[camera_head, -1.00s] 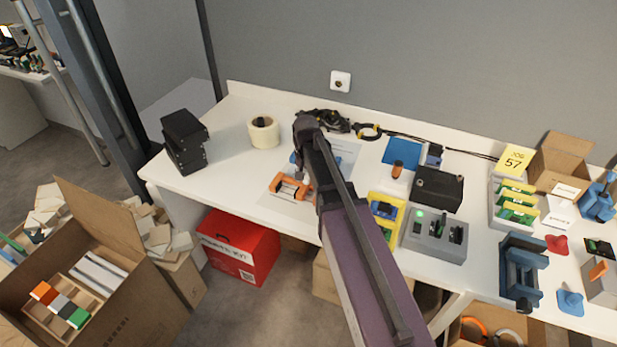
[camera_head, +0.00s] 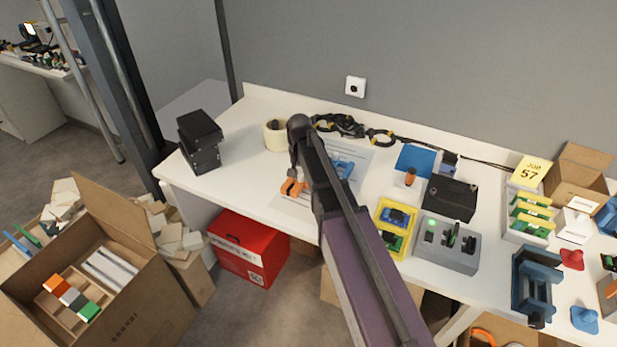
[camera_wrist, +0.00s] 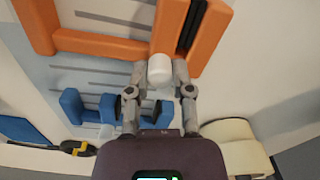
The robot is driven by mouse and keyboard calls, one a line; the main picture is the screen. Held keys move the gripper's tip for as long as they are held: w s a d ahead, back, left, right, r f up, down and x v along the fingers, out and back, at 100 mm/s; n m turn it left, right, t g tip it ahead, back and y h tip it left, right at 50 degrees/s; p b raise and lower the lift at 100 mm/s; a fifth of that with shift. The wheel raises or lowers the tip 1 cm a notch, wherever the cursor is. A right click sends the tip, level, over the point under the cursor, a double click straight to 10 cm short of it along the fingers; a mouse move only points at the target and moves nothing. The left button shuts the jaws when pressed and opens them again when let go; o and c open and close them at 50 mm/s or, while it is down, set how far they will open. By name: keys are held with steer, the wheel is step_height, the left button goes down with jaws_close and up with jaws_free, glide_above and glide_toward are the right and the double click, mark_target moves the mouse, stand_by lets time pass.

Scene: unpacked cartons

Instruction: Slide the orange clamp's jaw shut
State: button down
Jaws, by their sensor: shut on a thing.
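The orange clamp (camera_head: 291,187) lies on a printed sheet on the white table, partly hidden by my arm in the head view. In the wrist view the orange clamp (camera_wrist: 98,44) fills the top. A wide gap over the sheet separates its left end block from the orange block with dark strips at right. My gripper (camera_wrist: 160,72) is shut on a white cylindrical knob (camera_wrist: 159,66) next to the right-hand block. The fingers stand on either side of the knob. How the knob joins the clamp is not clear.
A blue clamp (camera_wrist: 110,107) lies on the sheet close to my fingers. A cream roll (camera_wrist: 235,145) stands nearby. Black boxes (camera_head: 201,140) are at the table's left end. Grey and yellow fixtures (camera_head: 447,245) stand to the right, and black cables (camera_head: 340,124) lie behind.

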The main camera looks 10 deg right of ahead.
steer(key=shift+c, duration=2.4)
jaws_free()
